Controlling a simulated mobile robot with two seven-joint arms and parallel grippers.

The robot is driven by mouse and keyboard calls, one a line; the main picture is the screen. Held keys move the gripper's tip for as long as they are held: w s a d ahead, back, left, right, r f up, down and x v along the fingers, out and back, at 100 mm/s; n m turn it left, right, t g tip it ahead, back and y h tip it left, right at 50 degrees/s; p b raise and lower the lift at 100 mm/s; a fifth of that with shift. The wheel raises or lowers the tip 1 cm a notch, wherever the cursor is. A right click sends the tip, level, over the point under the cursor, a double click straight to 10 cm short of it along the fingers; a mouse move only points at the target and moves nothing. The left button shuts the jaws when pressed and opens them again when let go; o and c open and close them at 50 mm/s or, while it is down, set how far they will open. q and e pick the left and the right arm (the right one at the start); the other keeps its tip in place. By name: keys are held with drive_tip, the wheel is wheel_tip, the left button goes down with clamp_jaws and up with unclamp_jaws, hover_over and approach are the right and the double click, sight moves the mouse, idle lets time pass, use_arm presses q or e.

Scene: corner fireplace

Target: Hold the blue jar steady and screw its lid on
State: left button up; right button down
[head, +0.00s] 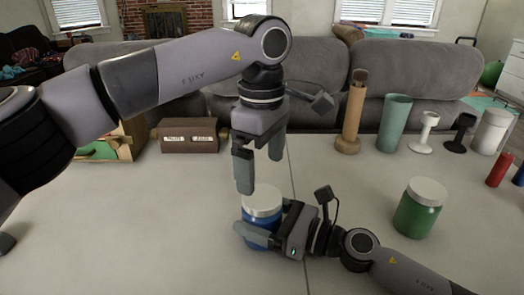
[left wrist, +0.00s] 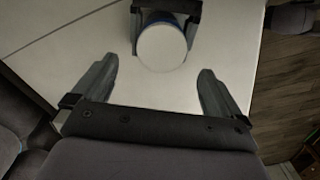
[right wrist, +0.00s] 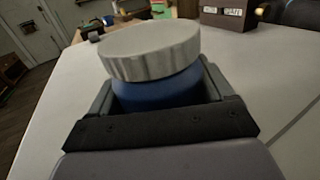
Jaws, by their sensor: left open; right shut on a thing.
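The blue jar (head: 258,236) stands on the pale table, its white lid (head: 262,200) sitting on top. My right gripper (head: 262,238) is shut around the jar's body from the right, below the lid. In the right wrist view the blue body (right wrist: 155,93) shows between the fingers, under the ribbed lid (right wrist: 150,50). The lid looks level on the jar; how tightly it sits I cannot tell. My left gripper (head: 257,172) is open, pointing down above the lid, apart from it. In the left wrist view the lid (left wrist: 162,47) lies beyond the open fingertips.
A green jar with a white lid (head: 420,208) stands at the right. Along the back are a brown box (head: 188,135), a tan cylinder (head: 354,112), a green cup (head: 395,122) and several smaller things.

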sight(262, 196)
use_arm(q)
drive_tip(key=n, duration=0.5)
drive_tip(key=shift+r, duration=0.35)
drive_tip(key=n, duration=0.3)
drive_tip(key=shift+s+r, duration=0.1)
drive_tip(key=shift+r, duration=0.05)
drive_tip(key=n, duration=0.4)
drive_tip(key=r+n, duration=0.1)
drive_tip(key=n, duration=0.1)
drive_tip(key=shift+n, duration=0.4)
drive_tip(key=shift+f, duration=0.1)
drive_tip(key=shift+f, duration=4)
